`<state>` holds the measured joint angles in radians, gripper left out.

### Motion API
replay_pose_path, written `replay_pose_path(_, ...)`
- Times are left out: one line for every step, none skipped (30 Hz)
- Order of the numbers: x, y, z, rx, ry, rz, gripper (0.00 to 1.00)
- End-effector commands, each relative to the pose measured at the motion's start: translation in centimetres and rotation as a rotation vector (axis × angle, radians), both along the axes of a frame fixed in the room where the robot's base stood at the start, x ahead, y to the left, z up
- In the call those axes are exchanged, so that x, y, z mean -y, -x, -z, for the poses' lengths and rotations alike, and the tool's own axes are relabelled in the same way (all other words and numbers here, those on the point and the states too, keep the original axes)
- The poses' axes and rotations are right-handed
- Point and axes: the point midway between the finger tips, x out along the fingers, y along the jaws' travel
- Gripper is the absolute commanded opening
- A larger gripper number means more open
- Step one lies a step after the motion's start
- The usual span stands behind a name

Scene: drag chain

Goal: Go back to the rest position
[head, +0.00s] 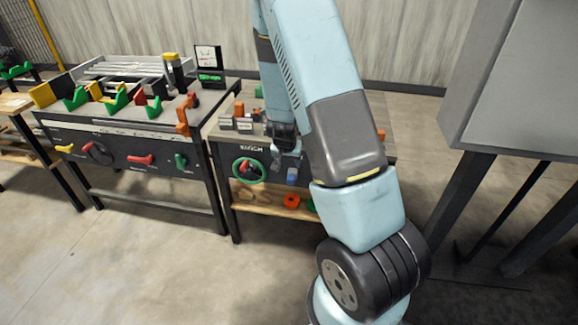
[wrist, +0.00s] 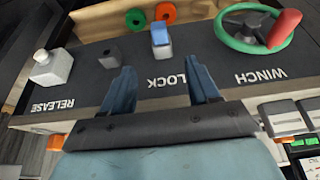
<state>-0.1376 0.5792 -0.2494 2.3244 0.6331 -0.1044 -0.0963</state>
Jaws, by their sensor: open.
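My gripper (wrist: 163,88) is open in the wrist view, its two blue fingers apart with nothing between them. It is in front of the dark winch panel (wrist: 100,85), by the word LOCK. Just beyond the fingertips is a blue-topped lock switch (wrist: 160,40). A green winch wheel (wrist: 245,40) with a red handle (wrist: 284,30) is at the upper right, and a grey release knob (wrist: 52,66) at the left. In the head view my arm reaches over the winch bench (head: 222,165), and the green wheel (head: 248,171) shows left of my wrist. My fingers are hard to make out there.
A second bench with a dark control panel (head: 120,150) and colored handles stands to the left. A large grey cabinet (head: 520,90) on dark legs stands at the right. A wooden lower shelf (head: 262,204) holds an orange ring (head: 291,201). The floor (head: 130,260) in front is clear.

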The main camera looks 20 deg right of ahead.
Motion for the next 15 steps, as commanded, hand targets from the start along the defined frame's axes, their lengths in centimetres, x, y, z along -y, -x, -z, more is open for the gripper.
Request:
replay_pose_path(-0.14,0.07,-0.33,0.001,0.000,-0.001,0.60)
replay_pose_path(-0.15,0.13,-0.45,0.001,0.000,0.000,0.60)
replay_pose_path(-0.16,0.20,-0.59,0.001,-0.001,0.000,0.60)
replay_pose_path(-0.17,0.24,-0.67,0.000,0.000,0.001,0.60)
replay_pose_path(-0.19,0.27,-0.73,0.000,0.000,0.001,0.60)
replay_pose_path(-0.20,0.30,-0.78,-0.001,-0.001,0.001,0.60)
replay_pose_path(-0.22,0.31,-0.82,0.000,-0.002,0.001,0.60)
replay_pose_path(-0.23,0.32,-0.83,0.000,-0.002,0.001,0.60)
replay_pose_path(-0.22,0.33,-0.84,0.000,-0.002,0.001,0.60)
replay_pose_path(-0.22,0.32,-0.85,0.000,-0.002,0.001,0.60)
replay_pose_path(-0.22,0.32,-0.84,0.000,-0.002,0.001,0.60)
replay_pose_path(-0.22,0.32,-0.84,-0.001,-0.001,0.001,0.60)
replay_pose_path(-0.21,0.32,-0.83,0.000,-0.002,0.001,0.60)
replay_pose_path(-0.21,0.32,-0.83,0.000,-0.002,0.001,0.60)
replay_pose_path(-0.21,0.32,-0.83,0.000,-0.002,0.001,0.60)
